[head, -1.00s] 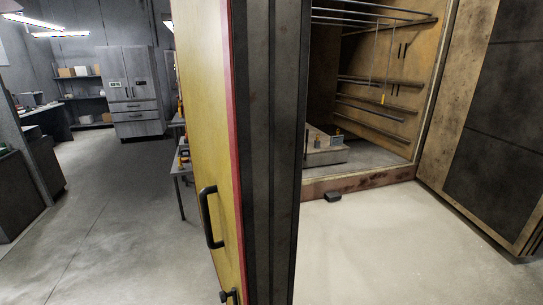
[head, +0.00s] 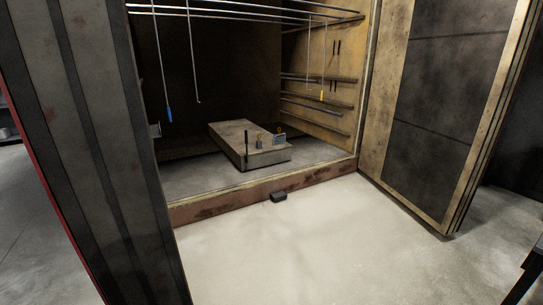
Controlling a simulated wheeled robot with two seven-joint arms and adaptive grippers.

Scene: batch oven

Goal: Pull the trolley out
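A low, flat grey-brown slab (head: 238,132) that looks like the trolley sits on the oven floor, inside the open oven (head: 200,180). Small upright fittings and little blocks (head: 270,141) stand at its front end. I cannot see wheels under it. Neither of my grippers is in view.
The left oven door (head: 85,130) stands open close by on the left; the right door (head: 435,110) stands open on the right. Rods (head: 168,115) hang inside. The floor (head: 300,250) ahead is clear.

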